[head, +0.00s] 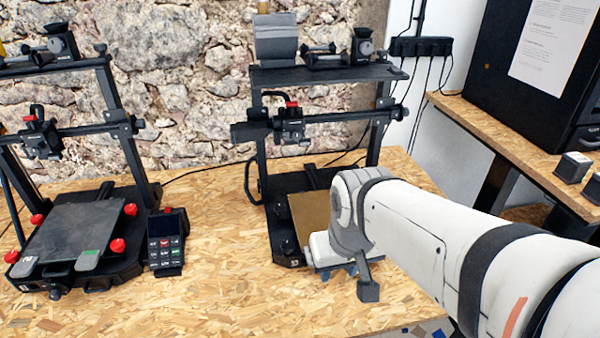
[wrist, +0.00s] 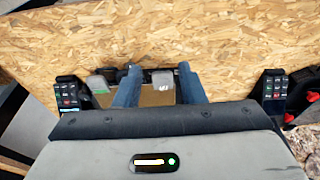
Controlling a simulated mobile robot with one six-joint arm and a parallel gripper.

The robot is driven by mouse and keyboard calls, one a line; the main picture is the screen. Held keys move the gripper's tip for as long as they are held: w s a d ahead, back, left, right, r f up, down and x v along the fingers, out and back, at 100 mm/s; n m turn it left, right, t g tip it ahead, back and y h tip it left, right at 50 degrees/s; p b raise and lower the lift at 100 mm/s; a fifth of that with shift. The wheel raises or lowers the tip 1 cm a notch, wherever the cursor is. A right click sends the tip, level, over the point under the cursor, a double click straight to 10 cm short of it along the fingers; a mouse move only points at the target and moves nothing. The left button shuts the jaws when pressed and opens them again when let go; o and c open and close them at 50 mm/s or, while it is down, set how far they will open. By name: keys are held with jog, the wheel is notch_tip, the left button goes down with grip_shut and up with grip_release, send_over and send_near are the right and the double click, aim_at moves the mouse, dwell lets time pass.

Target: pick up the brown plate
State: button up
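The brown plate (head: 310,214) lies on the bed of the right-hand printer in the head view. Its right part is hidden behind my arm. In the head view my gripper (head: 338,271) is mostly hidden by my wrist, at the front of the plate. I cannot tell whether the fingers touch the plate.
The right-hand printer's frame (head: 376,130) rises behind the plate, with its print head (head: 290,127) above. A second printer with a dark plate (head: 73,232) and a control screen (head: 166,240) stand left. The wooden table (head: 215,300) is clear in front.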

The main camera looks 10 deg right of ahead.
jog(key=shift+o, duration=0.4)
jog(key=shift+s, duration=0.1)
jog(key=shift+o, duration=0.9)
jog(key=shift+w+d+r, duration=0.1)
jog(key=shift+w, duration=0.15)
jog(key=o, duration=0.5)
jog(key=shift+g, duration=0.7)
jog(key=w+p, duration=0.1)
jog(key=w, duration=0.1)
jog(key=w+p, duration=0.1)
jog(key=w, duration=0.1)
jog(key=w+p, duration=0.1)
jog(key=w, duration=0.2)
jog(key=shift+d+f+p, duration=0.2)
jog(key=shift+f+p, duration=0.2)
jog(key=shift+o, duration=0.2)
jog(key=shift+g, duration=0.6)
jog(key=shift+w+a+f+p, duration=0.1)
jog(key=shift+w+f+p, duration=0.75)
jog(key=shift+f, duration=1.3)
jog(key=shift+w+f+p, duration=0.35)
jog(key=shift+w+f, duration=1)
jog(key=shift+f, duration=0.75)
jog(key=shift+w+a+f+p, duration=0.1)
jog(key=shift+w+f+p, duration=0.75)
jog(key=shift+f, duration=1.3)
